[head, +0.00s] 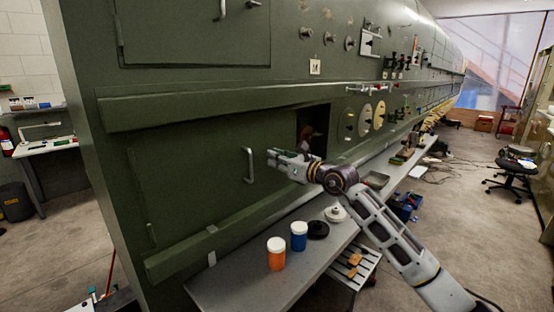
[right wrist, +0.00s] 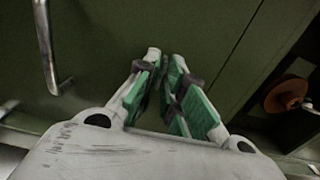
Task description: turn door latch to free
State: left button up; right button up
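The green door (head: 190,185) is a panel low on the fuselage side, with a metal handle (head: 249,165) that also shows at the upper left of the right wrist view (right wrist: 45,50). My right gripper (head: 270,157) points at the door's right part, just right of the handle. In the right wrist view its green-padded fingers (right wrist: 165,62) lean close together, with only a narrow dark gap at the tips. I cannot make out the latch; the fingertips may hide it, and I cannot tell whether they hold anything. My left gripper is not in view.
A dark opening (head: 313,128) lies right of the door, with a reddish-brown round part (right wrist: 287,95) inside. A grey bench (head: 240,288) below carries an orange jar (head: 276,254), a blue jar (head: 299,236) and a black disc (head: 318,230). A long ledge (head: 220,105) juts out above the door.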

jog(key=shift+o, duration=1)
jog(key=shift+r, duration=0.1)
jog(key=v, duration=1.2)
